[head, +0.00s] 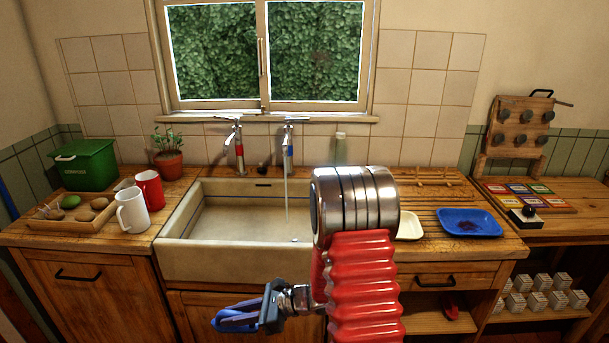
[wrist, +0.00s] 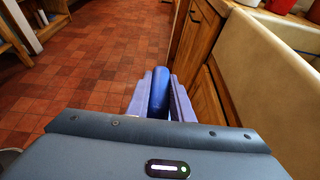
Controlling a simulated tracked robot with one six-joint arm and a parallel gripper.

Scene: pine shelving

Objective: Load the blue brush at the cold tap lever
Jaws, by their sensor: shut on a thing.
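My gripper (head: 240,318) is low in front of the sink cabinet, left of my red arm. It is shut on a blue, rounded thing that looks like the blue brush (head: 219,319). In the wrist view the blue brush (wrist: 159,90) sits between the two purple fingers; its far details are hidden. The cold tap (head: 290,160) has a blue band and its lever (head: 290,119) is on top. A thin stream of water falls from it into the sink (head: 205,254). The gripper is well below and in front of the tap, apart from it.
A red-banded tap (head: 239,155) stands left of the cold tap. White and red mugs (head: 132,212) stand by the sink's left edge. A blue tray (head: 468,222) and white dish (head: 409,226) lie on the right. Tiled floor (wrist: 100,75) beside the cabinet is clear.

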